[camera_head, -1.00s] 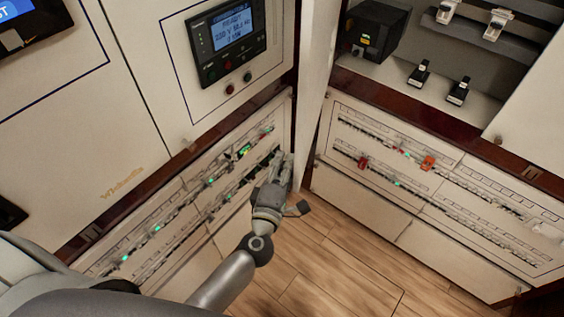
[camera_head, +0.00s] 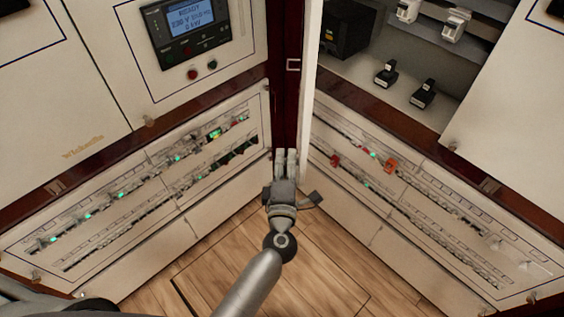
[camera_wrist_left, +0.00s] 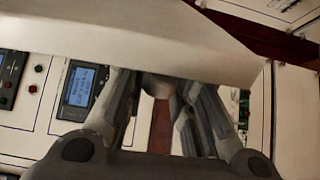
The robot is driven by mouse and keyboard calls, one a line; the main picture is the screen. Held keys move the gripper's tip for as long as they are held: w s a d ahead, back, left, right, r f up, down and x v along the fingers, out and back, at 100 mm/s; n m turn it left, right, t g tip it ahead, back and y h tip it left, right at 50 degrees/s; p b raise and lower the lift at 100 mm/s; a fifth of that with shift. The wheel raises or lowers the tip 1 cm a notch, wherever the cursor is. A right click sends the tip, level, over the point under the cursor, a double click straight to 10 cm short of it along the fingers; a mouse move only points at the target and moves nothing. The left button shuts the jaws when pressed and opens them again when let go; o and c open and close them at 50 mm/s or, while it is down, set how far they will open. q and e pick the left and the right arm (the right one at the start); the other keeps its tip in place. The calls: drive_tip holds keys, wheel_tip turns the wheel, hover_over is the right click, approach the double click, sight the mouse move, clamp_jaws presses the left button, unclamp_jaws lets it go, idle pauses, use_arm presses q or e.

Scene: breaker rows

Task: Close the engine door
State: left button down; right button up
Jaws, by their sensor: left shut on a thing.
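The engine door appears to be the pale panel (camera_head: 309,85) standing open, almost edge-on, at the corner between the two cabinets in the head view. In the left wrist view a wide cream panel (camera_wrist_left: 130,42), apparently the same door, crosses above the fingers. My left gripper (camera_head: 286,158) is at the lower end of this panel, fingers pointing up, shut on its edge. The fingers (camera_wrist_left: 163,105) also show in the wrist view, their tips hidden behind the panel, so the exact contact is not visible. My right gripper is not in view.
The open compartment (camera_head: 400,75) right of the door holds a black box (camera_head: 347,30) and several small devices. A display panel (camera_head: 193,25) is at left. Wooden floor (camera_head: 330,250) is clear below.

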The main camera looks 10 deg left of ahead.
use_arm(q)
drive_tip(key=c, duration=1.2)
unclamp_jaws()
drive_tip(key=s+d, duration=0.1)
drive_tip(key=s, duration=1.1)
drive_tip(key=shift+d, duration=0.3)
